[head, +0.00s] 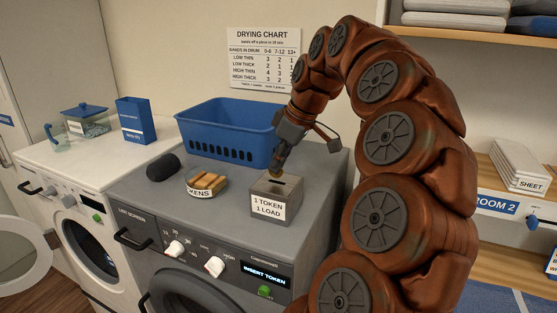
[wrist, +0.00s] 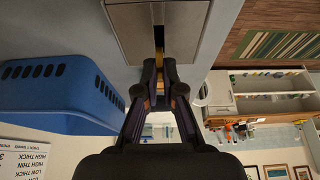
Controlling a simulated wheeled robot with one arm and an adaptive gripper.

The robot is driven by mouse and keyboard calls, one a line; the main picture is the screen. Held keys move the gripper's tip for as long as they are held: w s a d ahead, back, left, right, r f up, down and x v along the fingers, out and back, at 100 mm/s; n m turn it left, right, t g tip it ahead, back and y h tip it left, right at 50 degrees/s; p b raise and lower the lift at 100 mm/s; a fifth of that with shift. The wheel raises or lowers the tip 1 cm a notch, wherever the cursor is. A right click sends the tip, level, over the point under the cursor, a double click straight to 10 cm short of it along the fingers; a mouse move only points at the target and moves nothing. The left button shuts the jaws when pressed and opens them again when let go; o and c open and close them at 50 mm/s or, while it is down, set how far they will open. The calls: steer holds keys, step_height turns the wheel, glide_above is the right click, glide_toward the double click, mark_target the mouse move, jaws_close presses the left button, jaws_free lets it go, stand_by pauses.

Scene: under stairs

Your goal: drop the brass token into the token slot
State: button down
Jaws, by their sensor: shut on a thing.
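The grey token box (head: 272,204), labelled "1 TOKEN 1 LOAD", stands on top of the grey dryer. Its dark token slot (head: 283,182) is in the top face, and the slot also shows as a dark line in the wrist view (wrist: 158,36). My gripper (head: 279,166) is shut on the brass token (head: 275,171) close to the box's top, at the left of the slot in the head view. In the wrist view my gripper (wrist: 160,85) points at the slot, and the token is mostly hidden between the fingertips. I cannot tell whether the token touches the slot.
A round dish (head: 205,187) labelled "KENS" with tan pieces sits left of the box. A dark cylinder (head: 163,167) lies farther left. A blue basket (head: 225,130) stands behind. The dryer display (head: 265,274) reads "INSERT TOKEN".

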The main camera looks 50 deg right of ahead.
steer(key=shift+s+f+b, duration=0.15)
steer(key=shift+f+b, duration=0.2)
steer(key=shift+b, duration=0.2)
steer(key=shift+d+b, duration=0.1)
steer(key=shift+b, duration=0.4)
stand_by(1.4)
steer(key=shift+f+b, duration=0.75)
steer(key=shift+f, duration=0.05)
stand_by(0.7)
steer(key=c, duration=1.2)
jaws_free()
steer(key=shift+c, duration=0.2)
steer(key=shift+o, duration=0.3)
steer(key=o, duration=0.4)
steer(key=shift+o, duration=0.2)
steer(key=shift+r, duration=0.1)
